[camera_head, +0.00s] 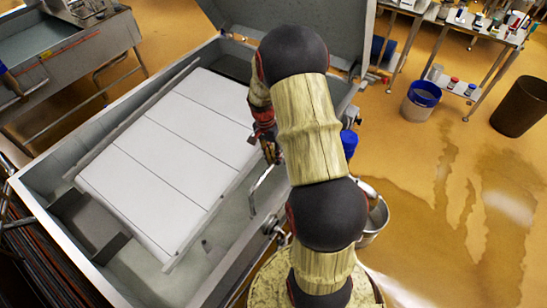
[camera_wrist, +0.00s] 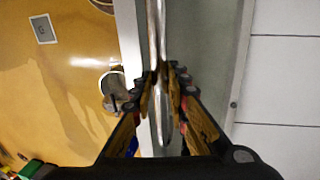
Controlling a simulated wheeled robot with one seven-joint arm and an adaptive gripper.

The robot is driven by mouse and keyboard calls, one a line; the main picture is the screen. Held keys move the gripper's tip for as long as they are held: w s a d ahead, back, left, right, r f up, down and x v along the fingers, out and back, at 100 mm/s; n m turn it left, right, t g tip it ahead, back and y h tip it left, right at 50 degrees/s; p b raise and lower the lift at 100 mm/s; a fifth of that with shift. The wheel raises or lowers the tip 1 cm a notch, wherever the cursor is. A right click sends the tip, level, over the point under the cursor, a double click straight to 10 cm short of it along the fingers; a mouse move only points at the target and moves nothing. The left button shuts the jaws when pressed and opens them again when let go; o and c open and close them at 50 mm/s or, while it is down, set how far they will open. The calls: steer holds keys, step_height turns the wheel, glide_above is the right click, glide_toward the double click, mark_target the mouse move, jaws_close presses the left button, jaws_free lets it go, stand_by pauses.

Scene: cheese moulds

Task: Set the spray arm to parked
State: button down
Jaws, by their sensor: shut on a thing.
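The spray arm (camera_wrist: 156,25) is a thin, shiny metal tube. It runs down the middle of the wrist view between the fingers. In the head view a bent metal tube (camera_head: 262,184), which looks like the same arm, rises at the right side of the long basin. My gripper (camera_wrist: 162,78) is shut on the tube, one finger on each side. In the head view my gripper (camera_head: 270,150) is partly hidden behind my own arm, above the basin's right edge. The tube's pivot and any parked mark cannot be made out.
White slabs (camera_head: 170,150) lie in the steel basin (camera_head: 75,250). A raised panel (camera_head: 310,22) stands at its far end. A metal bucket (camera_head: 372,235) stands right of the basin. A blue-rimmed bucket (camera_head: 420,103) and a dark bin (camera_head: 520,106) stand on the wet ochre floor.

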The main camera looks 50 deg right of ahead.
steer(key=c, duration=1.7)
jaws_free()
steer(key=shift+s, duration=0.15)
steer(key=r, duration=0.4)
steer(key=w+r, duration=0.1)
steer(key=r, duration=0.2)
steer(key=w+r, duration=0.1)
steer(key=r, duration=0.3)
steer(key=shift+w+a+r, duration=0.2)
steer(key=shift+r, duration=0.15)
